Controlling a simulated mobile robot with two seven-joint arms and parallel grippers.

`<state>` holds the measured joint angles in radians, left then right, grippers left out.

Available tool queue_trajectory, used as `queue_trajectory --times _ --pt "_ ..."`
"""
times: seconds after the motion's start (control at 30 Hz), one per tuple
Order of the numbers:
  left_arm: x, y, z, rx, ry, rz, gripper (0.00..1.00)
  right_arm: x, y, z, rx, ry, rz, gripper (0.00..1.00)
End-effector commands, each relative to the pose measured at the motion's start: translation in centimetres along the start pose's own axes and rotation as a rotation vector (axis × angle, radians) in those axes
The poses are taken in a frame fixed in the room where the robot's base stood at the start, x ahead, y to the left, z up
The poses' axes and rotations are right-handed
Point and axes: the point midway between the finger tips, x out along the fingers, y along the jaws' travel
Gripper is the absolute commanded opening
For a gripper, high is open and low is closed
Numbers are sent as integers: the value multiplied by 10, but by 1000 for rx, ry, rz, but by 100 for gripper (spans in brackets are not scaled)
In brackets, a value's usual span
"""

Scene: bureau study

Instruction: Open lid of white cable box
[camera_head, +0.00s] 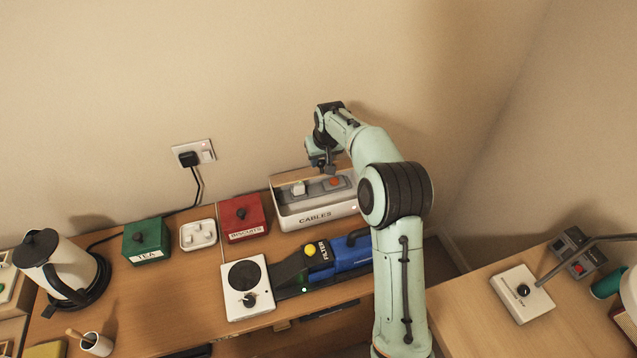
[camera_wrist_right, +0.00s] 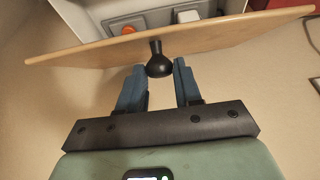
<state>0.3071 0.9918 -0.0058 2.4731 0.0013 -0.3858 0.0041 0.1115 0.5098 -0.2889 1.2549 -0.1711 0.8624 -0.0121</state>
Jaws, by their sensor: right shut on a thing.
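The white cable box (camera_head: 292,219), labelled CABLES, stands against the wall at the back of the desk. Its top is uncovered, and a grey power strip with an orange switch (camera_head: 335,182) shows inside. The wooden lid (camera_head: 290,176) is tilted up at the back of the box; it spans the wrist view (camera_wrist_right: 90,48), with the box interior beyond its edge. My right gripper (camera_head: 325,166) is at the lid, behind the box. In the wrist view its blue fingers (camera_wrist_right: 160,72) are shut on the lid's black knob (camera_wrist_right: 158,64). My left gripper is out of view.
A red biscuits box (camera_head: 242,222), a white dish (camera_head: 198,235) and a green tea box (camera_head: 147,243) stand left of the cable box. A white hotplate (camera_head: 262,300) and a blue tool (camera_head: 345,254) lie in front. A kettle (camera_head: 75,262) stands far left.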

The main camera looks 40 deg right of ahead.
Motion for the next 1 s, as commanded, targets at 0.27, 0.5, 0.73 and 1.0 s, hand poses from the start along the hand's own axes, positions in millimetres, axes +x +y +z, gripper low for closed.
queue_trajectory --times 0.27,0.5,0.73,1.0 --pt "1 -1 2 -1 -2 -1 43 1 0 -2 0 3 0 14" --pt "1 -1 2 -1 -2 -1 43 -3 0 -20 1 5 1 14" --pt "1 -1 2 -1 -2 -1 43 -5 0 -23 1 4 0 14" --pt "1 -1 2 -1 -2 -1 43 -5 0 -30 1 5 1 14"
